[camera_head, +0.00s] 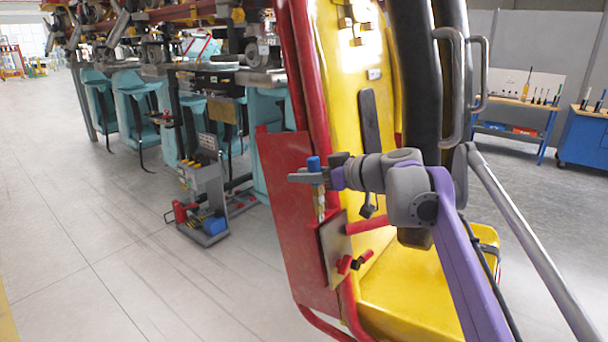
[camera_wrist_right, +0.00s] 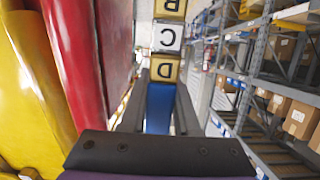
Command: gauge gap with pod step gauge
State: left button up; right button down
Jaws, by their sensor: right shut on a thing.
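The pod step gauge is a short bar with a blue handle (camera_head: 313,163) and stepped gold and silver blocks (camera_head: 320,205) below it. My right gripper (camera_head: 312,178) is shut on the blue handle, beside the pod's red side panel (camera_head: 285,200). In the right wrist view the blue handle (camera_wrist_right: 159,106) sits between the fingers, and the blocks (camera_wrist_right: 167,38) marked D, C and B reach away from it. The yellow pod (camera_head: 345,70) stands behind the gripper. I cannot tell which gap is meant or whether the gauge touches anything. My left gripper is out of view.
A metal plate (camera_head: 331,238) with red handles sits just below the gauge. A grey tool cart (camera_head: 205,190) stands on the floor at left, before several teal seats (camera_head: 137,105). A blue cabinet (camera_head: 585,138) stands far right. The floor at left is largely clear.

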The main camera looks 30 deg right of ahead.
jog(key=shift+s+d+f+b, duration=0.1)
jog(key=shift+s+f+b, duration=0.1)
jog(key=shift+f, duration=0.6)
jog(key=shift+s+d+f+b, duration=0.1)
jog(key=shift+s+f+b, duration=0.05)
jog(key=shift+f, duration=0.7)
jog(key=shift+s+f+b, duration=0.15)
jog(key=shift+f+b, duration=0.05)
jog(key=shift+f, duration=0.6)
dwell(1.9)
jog(key=shift+r+p, duration=0.15)
jog(key=shift+p, duration=0.45)
dwell(2.0)
dwell(1.0)
